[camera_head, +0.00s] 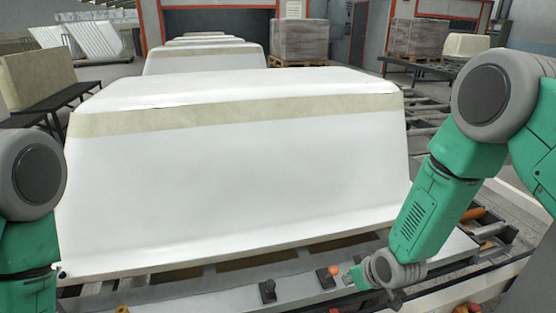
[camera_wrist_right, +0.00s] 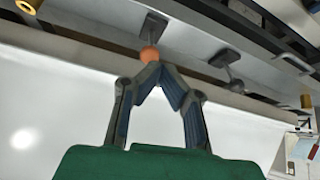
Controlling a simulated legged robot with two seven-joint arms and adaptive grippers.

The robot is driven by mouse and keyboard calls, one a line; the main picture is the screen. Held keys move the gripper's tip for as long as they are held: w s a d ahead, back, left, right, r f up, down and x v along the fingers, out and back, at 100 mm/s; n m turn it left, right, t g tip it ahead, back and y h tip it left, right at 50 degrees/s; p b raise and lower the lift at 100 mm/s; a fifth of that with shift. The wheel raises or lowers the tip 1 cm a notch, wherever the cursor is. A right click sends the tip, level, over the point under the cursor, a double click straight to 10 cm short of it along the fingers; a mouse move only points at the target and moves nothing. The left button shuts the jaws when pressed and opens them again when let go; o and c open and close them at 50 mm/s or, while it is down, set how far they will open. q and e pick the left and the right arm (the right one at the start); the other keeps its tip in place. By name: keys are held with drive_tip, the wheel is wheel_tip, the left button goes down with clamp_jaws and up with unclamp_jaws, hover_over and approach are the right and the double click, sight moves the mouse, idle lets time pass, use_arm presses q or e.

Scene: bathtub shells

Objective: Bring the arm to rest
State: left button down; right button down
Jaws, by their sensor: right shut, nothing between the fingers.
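My right arm reaches down from the right in the head view. Its gripper (camera_head: 352,279) is low, close to an orange ball knob (camera_head: 335,270) on the front rail. In the right wrist view the gripper's fingertips (camera_wrist_right: 160,76) meet with nothing between them. The same orange knob shows just beyond the tips there; whether they touch it I cannot tell.
A large white bathtub shell (camera_head: 240,170) with a beige band sits upside down on the conveyor in front of me. A dark-knobbed lever (camera_head: 268,290) stands on the rail left of the orange knob. More shells (camera_head: 205,60) line up behind. Wrapped pallets (camera_head: 300,40) stand farther back.

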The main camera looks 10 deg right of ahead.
drive_tip(key=s+d+f+m+g+h, duration=0.1)
drive_tip(key=s+d+f+g, duration=0.1)
drive_tip(key=s, duration=1.4)
drive_tip(key=s+d+f+m+g, duration=0.2)
drive_tip(key=s+f+g, duration=0.2)
drive_tip(key=s, duration=1.3)
drive_tip(key=shift+f+h+b, duration=0.4)
drive_tip(key=shift+f, duration=0.15)
drive_tip(key=shift+d, duration=0.1)
